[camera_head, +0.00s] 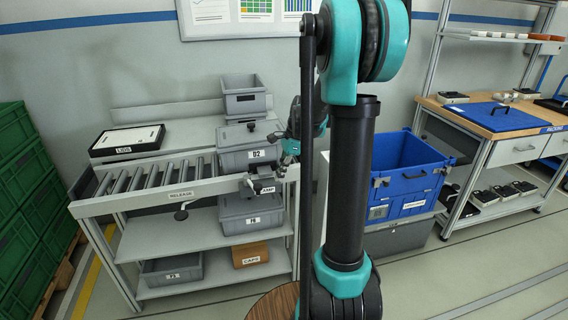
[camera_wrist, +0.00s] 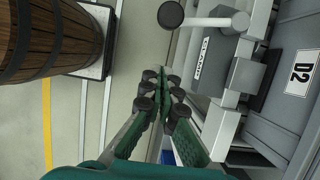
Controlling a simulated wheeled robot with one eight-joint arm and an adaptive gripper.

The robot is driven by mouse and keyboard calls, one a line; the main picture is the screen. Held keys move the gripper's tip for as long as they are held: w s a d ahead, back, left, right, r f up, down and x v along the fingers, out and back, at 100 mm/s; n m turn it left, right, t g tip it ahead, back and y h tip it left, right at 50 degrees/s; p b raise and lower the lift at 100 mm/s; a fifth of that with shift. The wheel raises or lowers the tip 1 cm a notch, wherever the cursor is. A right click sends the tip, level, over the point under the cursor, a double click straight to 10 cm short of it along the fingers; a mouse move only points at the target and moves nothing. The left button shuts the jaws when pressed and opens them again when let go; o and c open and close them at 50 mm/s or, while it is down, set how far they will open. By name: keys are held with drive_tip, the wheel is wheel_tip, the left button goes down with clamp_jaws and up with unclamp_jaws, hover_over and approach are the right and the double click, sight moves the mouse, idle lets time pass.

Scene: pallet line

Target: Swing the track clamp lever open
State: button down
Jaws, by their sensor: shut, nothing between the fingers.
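The track clamp (camera_wrist: 207,70) is a grey block labelled CLAMP at the upper right of the wrist view. Its lever (camera_wrist: 200,21) is a pale rod ending in a round black knob (camera_wrist: 171,14) that points left there. In the head view the clamp label (camera_head: 265,190) shows at the right end of the roller track, partly crowded by my arm. My gripper (camera_wrist: 163,82) is shut and empty, with its dark green fingers together. In the wrist view its tips appear below the knob and left of the clamp body, apart from the lever in the picture.
The roller track (camera_head: 155,183) has a RELEASE handle (camera_head: 181,214) in front. A grey D2 bin (camera_head: 248,158) stands close behind the clamp. A wooden barrel (camera_wrist: 48,38) stands on the floor nearby. A blue crate (camera_head: 410,170) is to the right. Open floor lies between barrel and track.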

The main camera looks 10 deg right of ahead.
sight(260, 187)
drive_tip(key=a, duration=0.1)
drive_tip(key=a+f, duration=0.1)
drive_tip(key=a, duration=0.2)
drive_tip(key=shift+a+f, duration=0.15)
drive_tip(key=shift+f, duration=0.1)
drive_tip(key=shift+s+a+m+t, duration=0.2)
drive_tip(key=shift+s+a+m, duration=0.1)
drive_tip(key=shift+a+m, duration=0.3)
drive_tip(key=shift+s+a+m+t, duration=0.2)
drive_tip(key=shift+s+a+m, duration=0.1)
drive_tip(key=shift+a+m, duration=0.3)
drive_tip(key=a+m, duration=0.2)
drive_tip(key=a, duration=0.6)
drive_tip(key=shift+t, duration=0.4)
drive_tip(key=shift+a, duration=0.1)
